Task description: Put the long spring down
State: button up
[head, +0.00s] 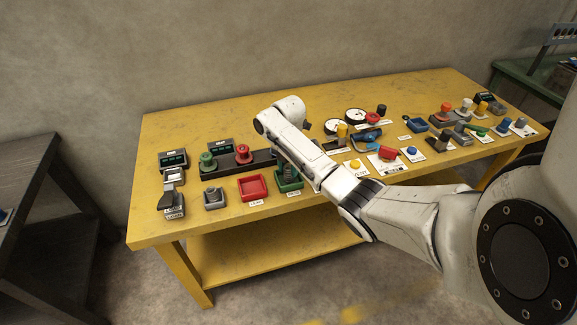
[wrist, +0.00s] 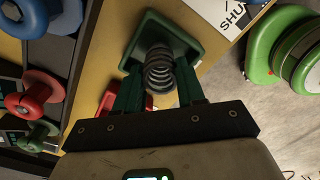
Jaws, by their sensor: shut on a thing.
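The long spring (wrist: 158,68) is a grey metal coil, seen nearly end-on between the fingers in the wrist view. My gripper (wrist: 160,82) is shut on it with two dark green fingers, one on each side. Below or around the spring is a square green tray (wrist: 174,27); I cannot tell whether the spring touches its floor. In the head view the green tray (head: 289,187) is at the front middle of the yellow table, with the dark spring (head: 288,171) over it.
A red tray (head: 252,187) is just left of the green tray. A dark rack with a green spool (head: 207,161) and a red spool (head: 243,154) stands behind. Gauges, buttons and several small parts crowd the right half of the yellow table (head: 150,226). Its front left edge is bare.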

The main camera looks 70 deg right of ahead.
aim_at(288, 165)
jog(key=o, duration=1)
jog(key=shift+o, duration=0.2)
notch_tip(288, 165, up, 13)
jog(key=p, duration=0.1)
jog(key=shift+f, duration=0.15)
